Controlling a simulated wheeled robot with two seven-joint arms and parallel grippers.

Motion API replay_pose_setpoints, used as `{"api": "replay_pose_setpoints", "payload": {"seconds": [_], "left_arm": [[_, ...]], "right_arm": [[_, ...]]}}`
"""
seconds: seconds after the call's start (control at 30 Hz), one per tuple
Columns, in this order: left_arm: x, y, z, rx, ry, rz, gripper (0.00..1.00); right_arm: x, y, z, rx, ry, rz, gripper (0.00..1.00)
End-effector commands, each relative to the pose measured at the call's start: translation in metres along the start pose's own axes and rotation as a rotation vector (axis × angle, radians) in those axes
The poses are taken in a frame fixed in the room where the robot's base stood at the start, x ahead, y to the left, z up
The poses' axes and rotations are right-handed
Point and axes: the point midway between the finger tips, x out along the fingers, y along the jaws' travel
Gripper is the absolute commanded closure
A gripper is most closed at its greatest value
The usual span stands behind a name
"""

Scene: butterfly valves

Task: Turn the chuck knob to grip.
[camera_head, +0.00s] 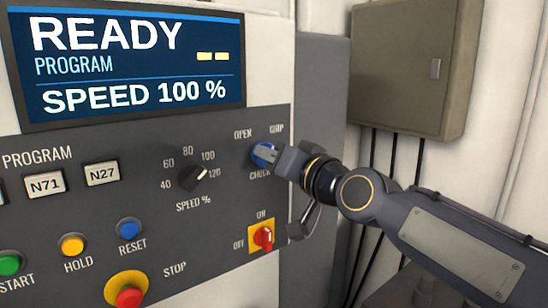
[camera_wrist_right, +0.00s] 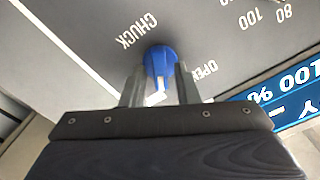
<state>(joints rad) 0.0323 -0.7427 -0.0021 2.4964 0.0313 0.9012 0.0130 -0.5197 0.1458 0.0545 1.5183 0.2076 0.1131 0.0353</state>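The chuck knob is blue with a white mark and sits on the dark panel, between the labels OPEN, GRIP and CHUCK. In the head view the knob (camera_head: 262,152) is partly covered by my right gripper (camera_head: 270,157), which reaches it from the right. In the right wrist view the knob (camera_wrist_right: 160,62) is between the two grey fingertips of my right gripper (camera_wrist_right: 160,80), one on each side. The fingers are apart; whether they press on the knob cannot be told. The knob's exact pointing direction is hard to read. My left gripper is not in view.
Left of the knob are the black speed dial (camera_head: 194,178) and program buttons. Below is the red and yellow on/off switch (camera_head: 263,237), close to my gripper. A red stop button (camera_head: 128,293) is lower left. The screen (camera_head: 130,65) reads READY. A grey box (camera_head: 407,65) hangs behind.

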Motion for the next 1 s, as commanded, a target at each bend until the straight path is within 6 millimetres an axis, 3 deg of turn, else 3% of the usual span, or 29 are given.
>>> {"api": "replay_pose_setpoints", "payload": {"seconds": [0.37, 0.8, 1.0], "left_arm": [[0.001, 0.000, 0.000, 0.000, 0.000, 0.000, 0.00], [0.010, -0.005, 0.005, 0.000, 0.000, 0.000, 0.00], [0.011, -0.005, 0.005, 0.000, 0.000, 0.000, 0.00]], "right_arm": [[-0.003, 0.000, 0.000, -0.003, 0.001, 0.000, 0.65], [-0.068, 0.001, 0.000, -0.002, 0.003, 0.001, 0.65], [-0.078, 0.001, 0.000, -0.002, 0.000, 0.001, 0.65]]}}
